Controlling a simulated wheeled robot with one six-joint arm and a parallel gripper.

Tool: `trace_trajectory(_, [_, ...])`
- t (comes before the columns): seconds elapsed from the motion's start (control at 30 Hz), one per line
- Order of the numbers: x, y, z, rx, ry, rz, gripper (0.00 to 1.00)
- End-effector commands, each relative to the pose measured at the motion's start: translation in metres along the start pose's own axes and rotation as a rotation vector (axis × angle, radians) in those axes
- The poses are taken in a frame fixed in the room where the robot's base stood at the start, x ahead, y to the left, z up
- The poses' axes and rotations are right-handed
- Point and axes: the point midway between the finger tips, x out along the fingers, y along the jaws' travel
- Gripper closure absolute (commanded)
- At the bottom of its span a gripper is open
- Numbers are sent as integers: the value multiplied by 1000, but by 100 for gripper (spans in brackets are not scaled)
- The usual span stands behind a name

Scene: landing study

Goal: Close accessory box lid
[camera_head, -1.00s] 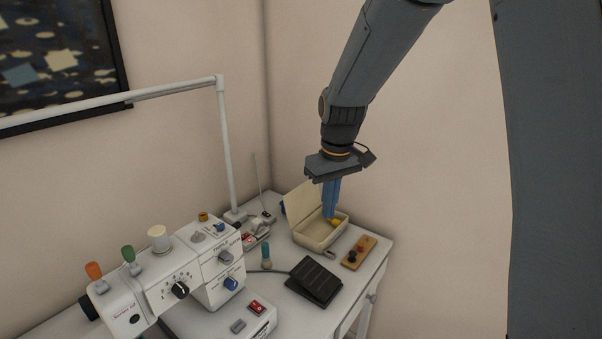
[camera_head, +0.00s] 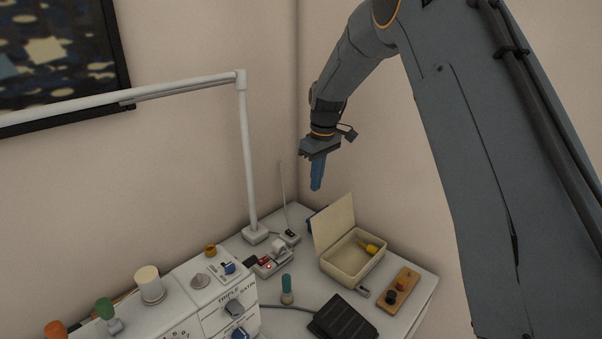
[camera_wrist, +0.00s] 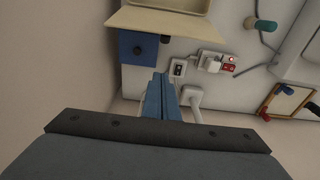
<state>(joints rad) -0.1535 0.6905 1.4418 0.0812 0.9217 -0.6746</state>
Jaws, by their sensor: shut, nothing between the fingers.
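The cream accessory box (camera_head: 352,264) stands near the back right of the white table with its lid (camera_head: 334,222) raised, leaning back to the left. A yellow item (camera_head: 371,248) lies inside it. My gripper (camera_head: 316,187) has its blue fingers shut and empty, pointing down. In the head view it appears above and behind the raised lid, apart from it. In the wrist view the shut fingers (camera_wrist: 161,80) point toward the table, and the lid (camera_wrist: 158,22) shows at the top; part of the box is cut off.
A blue box (camera_wrist: 138,47) sits behind the lid. A lamp (camera_head: 249,160), a thin rod and a switch block (camera_head: 272,264) stand to the left. A wooden button board (camera_head: 398,290) and a black pedal (camera_head: 343,318) are in front. The sewing machine (camera_head: 190,300) fills the lower left.

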Motion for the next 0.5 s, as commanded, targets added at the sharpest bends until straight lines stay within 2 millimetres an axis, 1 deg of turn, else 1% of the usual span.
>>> trace_trajectory(0.1, [24,-2,0,-1,-4,-3,100])
trace_trajectory(0.27, [55,-6,-2,-8,-4,-4,100])
trace_trajectory(0.33, [48,-6,7,-6,0,0,100])
trace_trajectory(0.4, [44,-5,18,-5,0,0,100])
trace_trajectory(0.5, [42,-4,27,-4,0,0,100])
